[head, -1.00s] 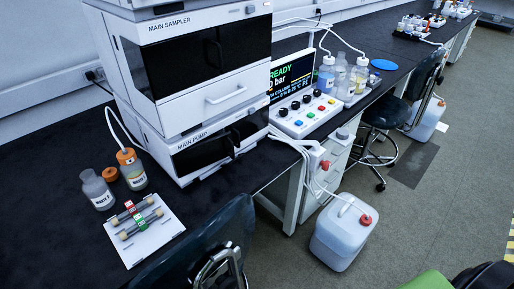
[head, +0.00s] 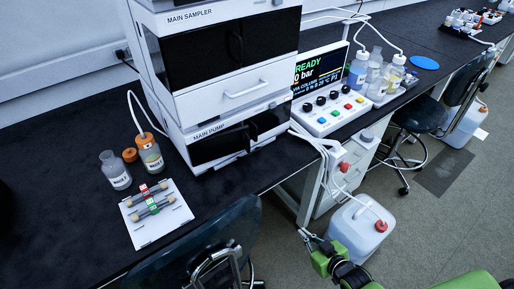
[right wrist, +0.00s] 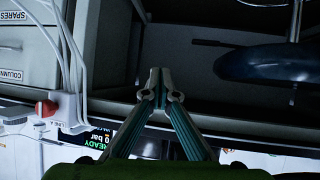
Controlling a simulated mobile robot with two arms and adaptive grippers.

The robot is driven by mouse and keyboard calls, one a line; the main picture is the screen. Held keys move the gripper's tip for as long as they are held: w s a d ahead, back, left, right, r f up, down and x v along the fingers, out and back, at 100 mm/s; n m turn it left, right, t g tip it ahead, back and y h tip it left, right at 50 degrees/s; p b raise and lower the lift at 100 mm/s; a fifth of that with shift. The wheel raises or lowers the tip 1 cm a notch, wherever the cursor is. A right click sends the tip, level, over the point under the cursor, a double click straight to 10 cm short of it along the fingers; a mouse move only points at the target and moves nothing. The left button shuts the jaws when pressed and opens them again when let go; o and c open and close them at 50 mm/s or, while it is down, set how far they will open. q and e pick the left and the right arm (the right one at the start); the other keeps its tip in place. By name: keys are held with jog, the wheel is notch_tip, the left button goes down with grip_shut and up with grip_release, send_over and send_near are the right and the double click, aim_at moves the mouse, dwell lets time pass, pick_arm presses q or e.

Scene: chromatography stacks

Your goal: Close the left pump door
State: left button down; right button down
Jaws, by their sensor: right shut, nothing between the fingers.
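The main pump (head: 212,134) is the lower white unit of the stack on the black bench, under the main sampler (head: 232,93). Its front has two dark doors. The left pump door (head: 217,147) is beside the right pump door (head: 266,123). From here I cannot tell how far the left door stands ajar. My right gripper (head: 305,236) is low at the bottom of the head view, in front of the bench and well below the pump. In the right wrist view the right gripper (right wrist: 160,73) is shut and empty. My left gripper is not in view.
A white waste can (head: 350,232) stands on the floor near my right gripper. A chair (head: 215,240) is in front of the bench. The control panel (head: 330,112) is right of the stack. Bottles (head: 116,172) and a white tray (head: 150,232) lie left of it.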

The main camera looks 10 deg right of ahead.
jog(key=w+a+r+n+t+y, duration=0.1)
jog(key=w+a+r+y, duration=0.1)
jog(key=r, duration=0.7)
jog(key=w+a+r+t+y+p, duration=0.1)
jog(key=w+a+r+t, duration=0.15)
jog(key=r, duration=0.65)
jog(key=w+a+r+n+t+y, duration=0.1)
jog(key=a+r+y, duration=0.15)
jog(key=r, duration=0.55)
jog(key=p+x, duration=0.1)
jog(key=x, duration=1.2)
jog(key=shift+w+f+h+p, duration=0.25)
jog(key=shift+w+h+p, duration=0.15)
jog(key=shift+h, duration=0.05)
jog(key=shift+a, duration=0.1)
jog(key=w+b, duration=0.1)
jog(key=w, duration=0.1)
jog(key=w+b, duration=0.1)
jog(key=shift+w+d+r+b, duration=0.1)
jog(key=shift+w+d+b, duration=0.1)
jog(key=shift+w+b, duration=0.15)
